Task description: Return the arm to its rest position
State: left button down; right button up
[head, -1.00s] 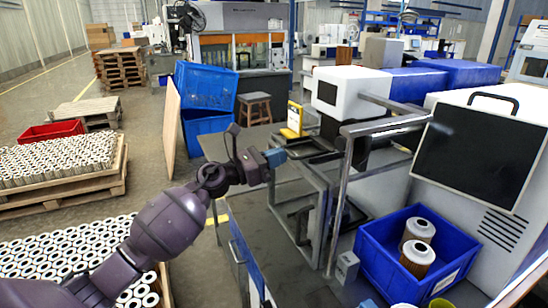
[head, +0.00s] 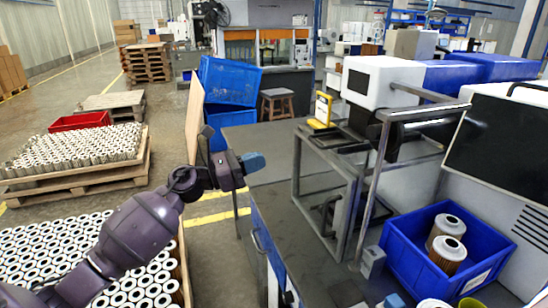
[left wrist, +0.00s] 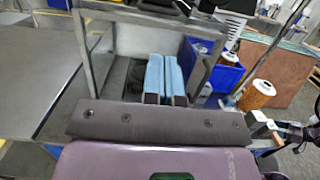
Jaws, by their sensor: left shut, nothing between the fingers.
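My left arm reaches in from the lower left of the head view. Its left gripper (head: 252,162) has blue fingertips, shut together and empty, above the left edge of the grey workbench (head: 275,200). In the left wrist view the two blue fingers (left wrist: 165,77) lie side by side with nothing held between them. A blue crate (head: 400,262) on the bench holds filter cartridges (head: 447,254), well to the right of the left gripper. A dark part at the right edge of the left wrist view may be my right gripper (left wrist: 265,130); its jaws are unclear.
A metal frame (head: 325,180) stands on the bench, right of the left gripper. A white machine with a dark screen (head: 500,145) is at right. Pallets of filters (head: 90,155) stand on the floor at left. Blue bins (head: 228,85) and a stool (head: 277,103) are behind.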

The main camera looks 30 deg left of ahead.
pick_arm(q)
jog(key=shift+s+a+f, duration=0.1)
jog(key=shift+s+a, duration=0.3)
jog(key=shift+s, duration=0.15)
jog(key=s+f+n+t+y, duration=0.2)
jog(key=f+n+y, duration=0.45)
jog(key=n, duration=0.95)
jog(key=s+f+n+t+y, duration=0.15)
jog(key=f+n+y, duration=0.55)
jog(key=n, duration=1)
jog(key=s+d+f+n+g, duration=0.4)
jog(key=s+f+n, duration=0.1)
jog(key=s+f, duration=0.6)
jog(key=s+d+f+n+g, duration=0.4)
jog(key=s+f, duration=0.6)
jog(key=s, duration=0.3)
jog(key=shift+s+d+f+n+h, duration=0.2)
jog(key=shift+d+f+n+h, duration=0.15)
jog(key=shift+d+n, duration=0.2)
